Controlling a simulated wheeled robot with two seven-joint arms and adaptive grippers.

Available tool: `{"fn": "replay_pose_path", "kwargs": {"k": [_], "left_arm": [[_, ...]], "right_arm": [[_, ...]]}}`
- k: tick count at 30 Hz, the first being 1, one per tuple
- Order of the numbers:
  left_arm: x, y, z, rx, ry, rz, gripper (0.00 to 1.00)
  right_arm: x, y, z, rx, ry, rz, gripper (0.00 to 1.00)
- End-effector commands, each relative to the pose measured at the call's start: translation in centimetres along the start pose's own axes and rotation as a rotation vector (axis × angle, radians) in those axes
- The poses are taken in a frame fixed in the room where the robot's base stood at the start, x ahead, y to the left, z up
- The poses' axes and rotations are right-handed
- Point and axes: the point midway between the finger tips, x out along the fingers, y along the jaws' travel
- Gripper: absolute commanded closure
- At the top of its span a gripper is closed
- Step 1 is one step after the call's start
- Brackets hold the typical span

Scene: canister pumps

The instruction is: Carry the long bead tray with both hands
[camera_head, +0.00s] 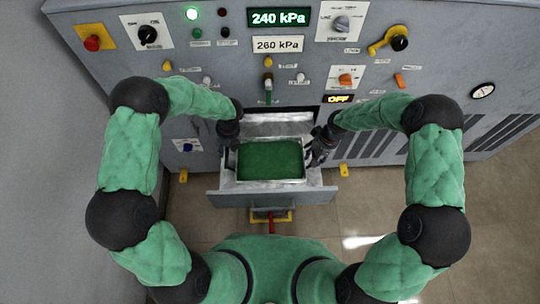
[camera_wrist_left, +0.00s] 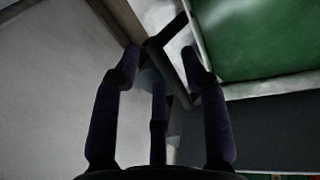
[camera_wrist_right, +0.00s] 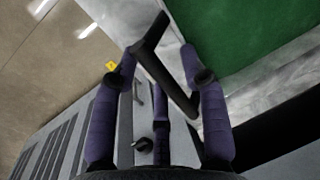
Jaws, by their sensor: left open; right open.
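The long bead tray (camera_head: 270,160), filled with green beads, sits in an open drawer (camera_head: 262,198) of the grey machine. Its left end and a dark handle (camera_wrist_left: 172,70) show in the left wrist view. Its right end and another dark handle (camera_wrist_right: 165,65) show in the right wrist view. My left gripper (camera_head: 229,158) is open at the tray's left end, with its fingers around or beside the handle; I cannot tell which. My right gripper (camera_head: 313,158) is open at the right end, its fingers close to that handle.
The machine's front panel (camera_head: 215,60) with knobs, levers and displays rises behind the drawer. Drawer walls stand close around the tray. A yellow and red fitting (camera_head: 270,216) shows below the drawer front. Tiled floor (camera_head: 370,215) lies open at right.

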Motion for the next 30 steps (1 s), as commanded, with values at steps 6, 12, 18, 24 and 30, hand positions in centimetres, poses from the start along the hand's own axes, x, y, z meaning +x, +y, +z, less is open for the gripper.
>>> {"fn": "replay_pose_path", "kwargs": {"k": [6, 12, 18, 24, 30], "left_arm": [[-4.6, 0.0, 0.1, 0.002, -0.005, -0.001, 0.56], [-7.9, -0.1, 0.0, 0.002, -0.002, -0.001, 0.56], [-9.5, -0.1, 0.0, 0.001, 0.0, -0.001, 0.56], [-9.7, -0.1, 0.0, 0.001, 0.001, -0.001, 0.56], [-9.7, 0.0, 0.0, 0.001, 0.001, -0.001, 0.56]], "right_arm": [[0.0, 0.0, 0.0, 0.0, 0.0, 0.0, 0.56], [0.0, 0.0, 0.0, 0.0, 0.0, 0.0, 0.56], [0.0, 0.0, 0.0, 0.0, 0.0, 0.0, 0.56], [-1.5, 0.0, -0.1, 0.0, 0.003, 0.001, 0.56], [-5.3, 0.0, -0.2, 0.0, 0.005, 0.001, 0.56]]}}
